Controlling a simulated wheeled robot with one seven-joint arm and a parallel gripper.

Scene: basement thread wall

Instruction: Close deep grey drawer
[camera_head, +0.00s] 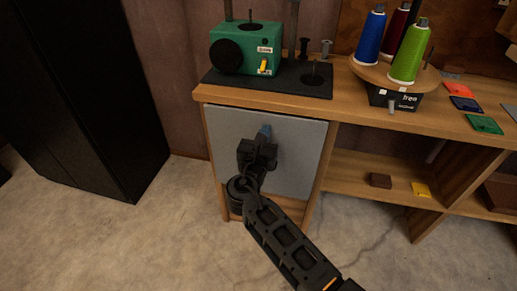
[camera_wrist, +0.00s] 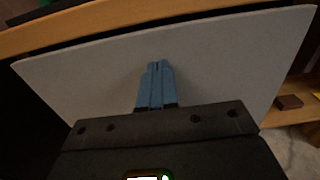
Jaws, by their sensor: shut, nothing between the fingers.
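The deep grey drawer (camera_head: 295,155) shows as a flat grey front panel under the left part of the wooden worktop. In the head view it looks near flush with the frame, but I cannot tell exactly how far out it is. My gripper (camera_head: 265,131) is in front of the upper middle of the panel, its blue fingers shut and empty. In the wrist view the drawer front (camera_wrist: 225,65) fills the picture, and my gripper's fingertips (camera_wrist: 157,65) point at it. I cannot tell whether they touch it. My gripper and arm hide the panel's middle and lower part.
On the worktop (camera_head: 345,105) stand a green machine (camera_head: 245,48) on a dark mat and a round holder with thread spools (camera_head: 410,52). An open shelf (camera_head: 355,170) is to the right. A black cabinet (camera_head: 85,95) stands left, with clear floor between.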

